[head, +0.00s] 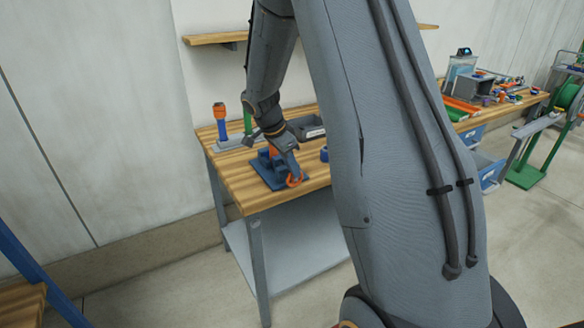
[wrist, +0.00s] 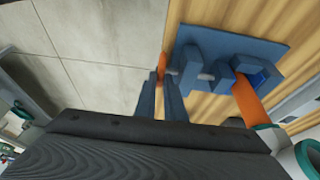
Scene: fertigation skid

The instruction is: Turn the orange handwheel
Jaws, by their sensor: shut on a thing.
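The orange handwheel (head: 295,182) sits at the front of a blue fixture (head: 265,176) near the table's front edge. In the wrist view the handwheel (wrist: 162,64) shows edge-on as a narrow orange strip at the fingertips. A grey shaft joins it to the blue blocks on the blue plate (wrist: 268,52). My gripper (head: 291,172) reaches down to the wheel from above. In the wrist view the two fingers of my gripper (wrist: 160,82) are close together, shut on the wheel's rim. Part of the wheel is hidden by the fingers.
An orange part (wrist: 245,101) stands on the fixture beside the blocks. A blue post with an orange top (head: 220,122) and a dark tray (head: 311,130) are behind on the wooden table (head: 233,180). My arm hides the table's right part.

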